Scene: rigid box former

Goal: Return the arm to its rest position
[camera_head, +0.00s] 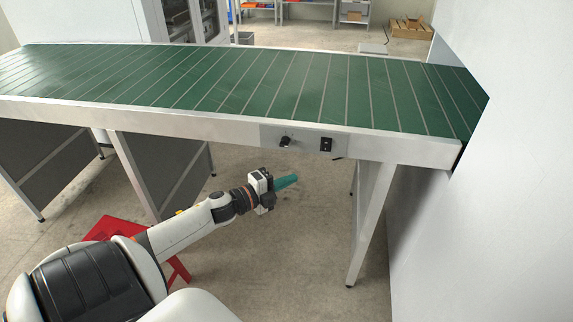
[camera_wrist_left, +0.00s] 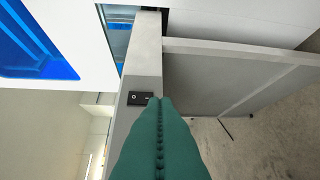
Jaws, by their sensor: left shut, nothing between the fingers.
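My left gripper (camera_head: 287,182) has teal fingers and shows in the head view in front of the conveyor, below the level of its front rail. Its arm comes in from the lower left. The fingers are shut with nothing between them. They also fill the lower middle of the left wrist view (camera_wrist_left: 160,102), pressed together along their seam. My right gripper is in neither view.
A green slatted conveyor (camera_head: 230,85) spans the head view, with a knob (camera_head: 286,141) and a black switch (camera_head: 325,144) on its front rail. A leg (camera_head: 370,225) stands right of the gripper. A white wall (camera_head: 510,200) closes the right side. A red object (camera_head: 110,229) lies behind my arm.

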